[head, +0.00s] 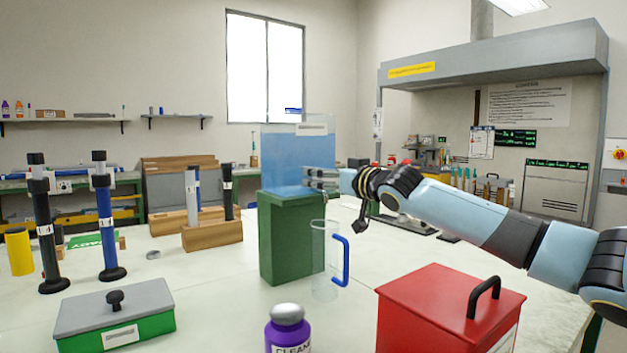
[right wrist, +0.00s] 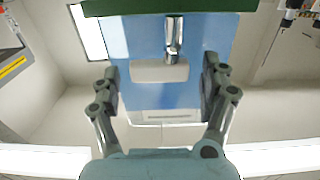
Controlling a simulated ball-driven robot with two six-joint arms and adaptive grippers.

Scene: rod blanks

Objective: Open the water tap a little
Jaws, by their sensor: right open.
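A clear tank of blue water (head: 285,160) stands on a green block (head: 280,240). In the right wrist view the tank (right wrist: 140,35) shows close up with a metal tap (right wrist: 174,38) on its face. A pale flat piece (right wrist: 160,71), perhaps the tap's lever, sits at the tap's end. My right gripper (head: 312,178) is at the tank's right side in the head view, hiding the tap there. Its open fingers (right wrist: 160,88) stand to either side of the pale piece, with gaps. A clear jug with a blue handle (head: 342,262) stands beside the green block. My left gripper is out of view.
A red box (head: 440,310) with a black handle stands at the front right, below my right arm. A purple bottle (head: 288,332) stands at the front. Rod stands (head: 110,273), a wooden block (head: 212,237) and a green box (head: 115,320) are on the left.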

